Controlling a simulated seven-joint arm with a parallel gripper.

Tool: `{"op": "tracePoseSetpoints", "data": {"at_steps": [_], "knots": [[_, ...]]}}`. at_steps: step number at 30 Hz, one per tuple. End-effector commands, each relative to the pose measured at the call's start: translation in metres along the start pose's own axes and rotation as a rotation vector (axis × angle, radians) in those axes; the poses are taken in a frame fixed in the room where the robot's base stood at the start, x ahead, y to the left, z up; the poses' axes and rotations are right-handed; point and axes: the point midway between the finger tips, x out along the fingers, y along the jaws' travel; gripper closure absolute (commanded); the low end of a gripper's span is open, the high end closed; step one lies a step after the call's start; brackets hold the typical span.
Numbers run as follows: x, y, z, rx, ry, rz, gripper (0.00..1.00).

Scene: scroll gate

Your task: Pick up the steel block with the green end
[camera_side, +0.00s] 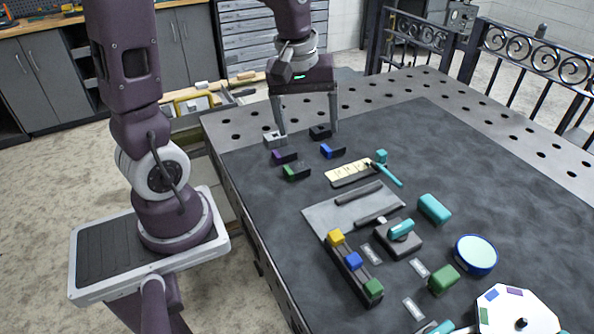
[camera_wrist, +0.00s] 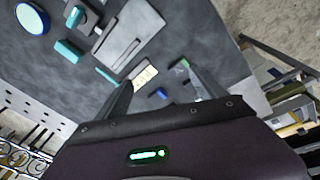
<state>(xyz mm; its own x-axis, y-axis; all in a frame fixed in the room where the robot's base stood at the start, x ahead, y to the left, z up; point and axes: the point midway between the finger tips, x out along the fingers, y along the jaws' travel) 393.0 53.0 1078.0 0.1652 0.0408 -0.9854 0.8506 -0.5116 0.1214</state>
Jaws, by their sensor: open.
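A small dark block with a green end (camera_side: 297,172) lies on the dark mat at the near end of a loose group of blocks. In the wrist view a green-ended block (camera_wrist: 182,64) shows beside the right fingertip, partly hidden by it. My gripper (camera_side: 309,132) is open and empty, pointing down over the far part of the group. In the side view it is beyond the green-ended block. Its fingers stand wide apart in the wrist view (camera_wrist: 158,78). Whether the fingertips touch the table cannot be told.
A purple-ended block (camera_side: 284,157), a blue-ended block (camera_side: 333,151), a light grey block (camera_side: 275,138) and a dark block (camera_side: 320,132) lie close by. A cream strip (camera_side: 349,171), a teal tool (camera_side: 388,174) and a grey plate (camera_side: 330,215) lie nearer the camera.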

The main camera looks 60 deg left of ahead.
Motion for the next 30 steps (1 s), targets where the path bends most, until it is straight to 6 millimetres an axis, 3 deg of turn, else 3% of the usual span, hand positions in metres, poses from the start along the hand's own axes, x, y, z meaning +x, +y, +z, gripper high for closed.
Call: {"op": "tracePoseSetpoints", "data": {"at_steps": [1, 3, 6, 21, 29, 30], "knots": [[0.029, -0.006, -0.020, -0.141, -0.034, -0.046, 0.20], [0.061, -0.015, -0.040, -0.310, -0.059, -0.091, 0.20], [0.093, -0.027, -0.056, -0.469, -0.078, -0.133, 0.20], [0.170, -0.046, -0.054, -0.536, -0.087, -0.154, 0.20], [0.175, -0.046, -0.054, -0.534, -0.084, -0.151, 0.20], [0.175, -0.046, -0.054, -0.534, -0.084, -0.151, 0.26]]}}
